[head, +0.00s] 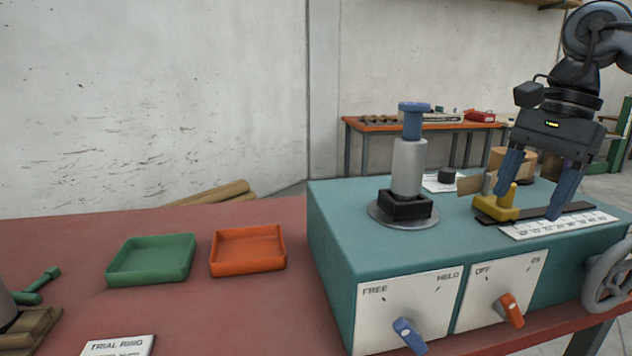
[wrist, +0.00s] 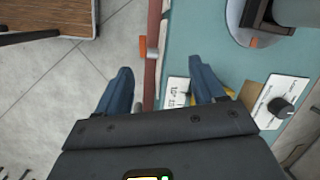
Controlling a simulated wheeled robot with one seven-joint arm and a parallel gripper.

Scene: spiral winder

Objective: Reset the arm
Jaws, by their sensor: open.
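My gripper (head: 531,204) is at the right of the head view, pointing down with its two blue fingers spread and nothing held between them. It is over the right part of the teal winder bench (head: 335,235). A yellow sliding piece (head: 497,207) with an upright knob sits on a dark rail by a white scale (head: 560,224), close to the left finger in the head view. Whether they touch cannot be told. In the wrist view my gripper (wrist: 160,78) is open, and one finger partly hides the yellow piece.
A grey spindle (head: 408,168) with a blue cap stands on the bench. A blue lever (head: 410,337) and an orange lever (head: 511,310) are on the front, with a handwheel (head: 608,275) at right. Green (head: 150,260) and orange (head: 247,250) trays lie on the red table (head: 220,315).

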